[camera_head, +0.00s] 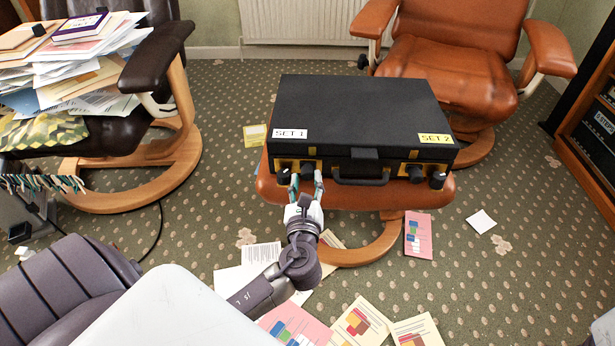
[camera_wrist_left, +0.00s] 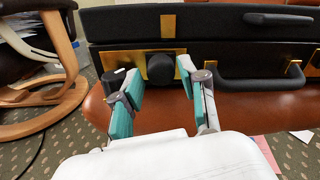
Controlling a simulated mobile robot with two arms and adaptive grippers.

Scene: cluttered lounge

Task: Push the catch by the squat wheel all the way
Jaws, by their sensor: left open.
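A black case (camera_head: 365,110) lies shut on a brown leather footstool (camera_head: 265,185). Its front has a left brass plate under the "SET 1" label and a right brass plate under "SET 2". In the left wrist view the left brass plate (camera_wrist_left: 142,58) carries a wide dark round knob (camera_wrist_left: 160,69), a knob with a white mark (camera_wrist_left: 118,76) and a dark piece near the right finger (camera_wrist_left: 184,64). I cannot tell surely which is the catch. My left gripper (camera_head: 306,184) is open and empty, its fingers pointing at this plate. Finger contact is unclear. My right gripper is out of view.
The case handle (camera_head: 361,181) sticks out right of my left gripper. A dark armchair with papers (camera_head: 90,75) stands left, and a brown leather armchair (camera_head: 450,60) behind right. Papers and leaflets (camera_head: 360,325) lie on the patterned carpet.

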